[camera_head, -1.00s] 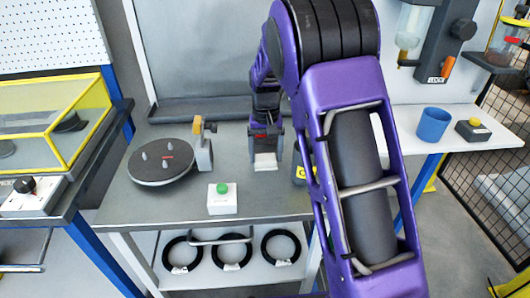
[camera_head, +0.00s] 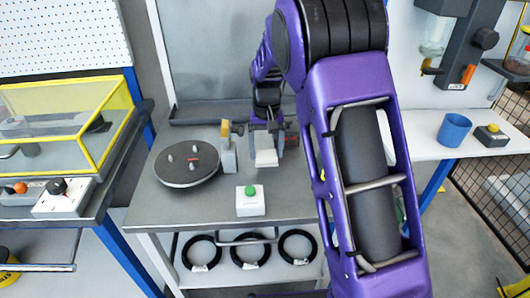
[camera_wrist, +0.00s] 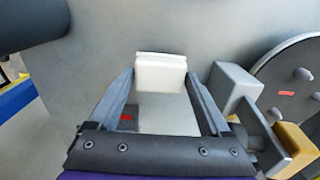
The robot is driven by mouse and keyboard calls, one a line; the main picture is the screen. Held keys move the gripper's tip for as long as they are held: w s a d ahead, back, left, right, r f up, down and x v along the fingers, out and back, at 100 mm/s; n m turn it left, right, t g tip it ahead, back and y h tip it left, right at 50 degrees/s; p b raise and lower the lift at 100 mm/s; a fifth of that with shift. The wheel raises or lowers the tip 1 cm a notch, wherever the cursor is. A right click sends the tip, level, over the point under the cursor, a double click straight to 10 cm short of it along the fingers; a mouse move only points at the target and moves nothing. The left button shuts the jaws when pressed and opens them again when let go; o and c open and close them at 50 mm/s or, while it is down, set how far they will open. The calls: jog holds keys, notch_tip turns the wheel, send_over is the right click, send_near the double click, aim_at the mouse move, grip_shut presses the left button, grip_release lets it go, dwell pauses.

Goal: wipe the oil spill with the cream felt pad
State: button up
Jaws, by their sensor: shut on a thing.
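My gripper (camera_head: 266,148) is shut on the cream felt pad (camera_head: 266,158), a small pale block. In the wrist view the pad (camera_wrist: 161,74) sits between the two fingertips, over bare grey table. It is low over the table, just right of the grey post with the yellow top. I cannot tell whether the pad touches the surface. I see no oil spill in either view; my arm hides the right part of the table.
A dark turntable (camera_head: 187,163) with pegs and a grey post (camera_head: 228,150) stand left of my gripper. A white box with a green button (camera_head: 250,200) is at the front edge. Several black rings (camera_head: 250,251) lie on the shelf below. A blue cup (camera_head: 453,130) is on the right bench.

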jog(key=shift+r+p, duration=1.6)
jog(key=shift+r, duration=0.9)
